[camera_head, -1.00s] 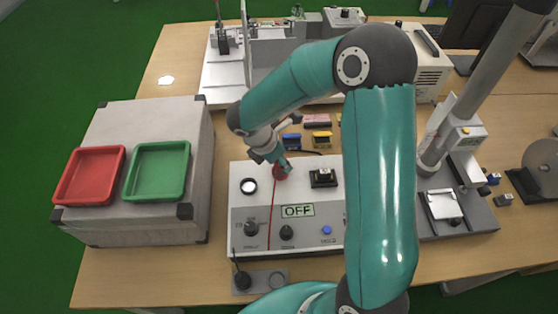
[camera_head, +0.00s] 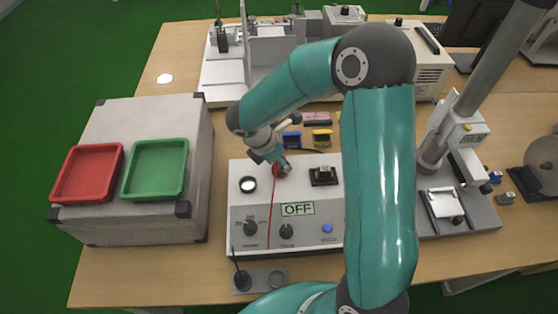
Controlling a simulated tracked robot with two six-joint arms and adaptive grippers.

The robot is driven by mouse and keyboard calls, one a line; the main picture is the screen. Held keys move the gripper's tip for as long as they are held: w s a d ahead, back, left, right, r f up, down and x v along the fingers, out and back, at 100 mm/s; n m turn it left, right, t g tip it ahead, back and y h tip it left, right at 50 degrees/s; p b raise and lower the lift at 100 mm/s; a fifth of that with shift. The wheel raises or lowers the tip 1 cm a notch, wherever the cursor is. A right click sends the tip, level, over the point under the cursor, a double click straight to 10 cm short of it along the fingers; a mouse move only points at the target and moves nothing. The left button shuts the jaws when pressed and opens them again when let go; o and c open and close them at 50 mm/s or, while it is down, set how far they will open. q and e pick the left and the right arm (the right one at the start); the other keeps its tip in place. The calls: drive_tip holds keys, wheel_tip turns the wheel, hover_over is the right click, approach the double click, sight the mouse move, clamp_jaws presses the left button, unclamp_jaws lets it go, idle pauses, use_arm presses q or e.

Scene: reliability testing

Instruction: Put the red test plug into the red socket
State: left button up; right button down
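A grey tester box (camera_head: 290,240) with an OFF display stands in the middle of the table. A red round part (camera_head: 280,171) shows on its top face, under my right gripper (camera_head: 281,162). A thin red cable (camera_head: 272,212) runs from there down the front of the box. The gripper's fingertips are at the red part, largely covering it. I cannot tell plug from socket there, nor whether the fingers are closed on the plug. My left gripper is not in view.
Blue (camera_head: 292,139) and yellow (camera_head: 322,138) pieces lie behind. Red (camera_head: 88,173) and green (camera_head: 156,169) trays sit on a case at left. A press stand (camera_head: 455,210) stands at right.

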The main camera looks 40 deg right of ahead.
drive_tip(key=c, duration=1)
unclamp_jaws()
drive_tip(key=shift+c, duration=0.2)
drive_tip(key=shift+r, duration=0.1)
drive_tip(key=s+p+v, duration=0.1)
drive_tip(key=p+v, duration=0.7)
drive_tip(key=v, duration=0.2)
drive_tip(key=shift+w+a+r, duration=0.25)
drive_tip(key=shift+w+r, duration=0.15)
drive_tip(key=shift+w, duration=0.05)
